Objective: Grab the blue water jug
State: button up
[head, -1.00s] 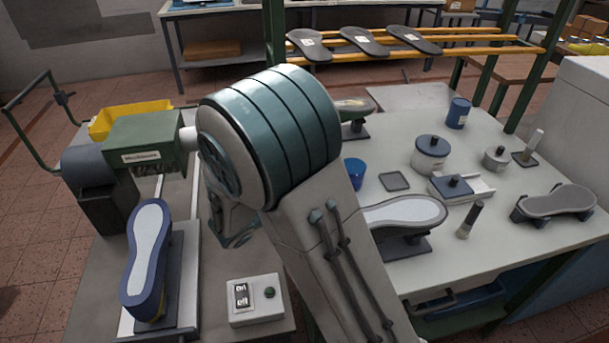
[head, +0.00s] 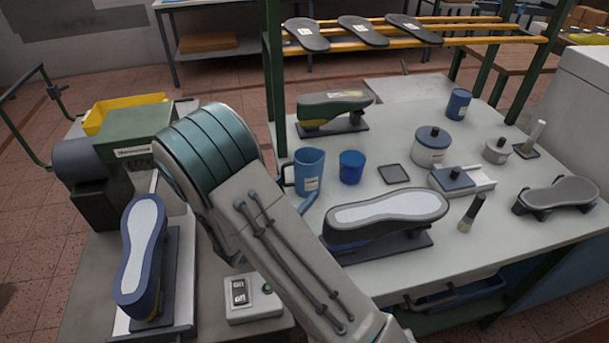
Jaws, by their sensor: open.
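The blue water jug (head: 309,173) stands upright on the light grey table (head: 477,252), near its left edge. It is open at the top, has a small pale label low on its front, and its handle shows on the left side. A darker blue cup (head: 351,168) stands just right of it, apart from it. My arm crosses the lower left and middle of the head view, with its rounded teal joint left of the jug. My gripper is not visible.
A shoe last on a stand (head: 387,213) lies in front of the jug, and a green one (head: 335,110) stands behind it. A green upright post (head: 275,80) rises at the table's left edge. A flat dark tray (head: 394,173) lies right of the cup.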

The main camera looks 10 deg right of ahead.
aim_at(300, 183)
jog(key=x, duration=0.6)
jog(key=shift+p, duration=0.4)
jog(key=c, duration=1.1)
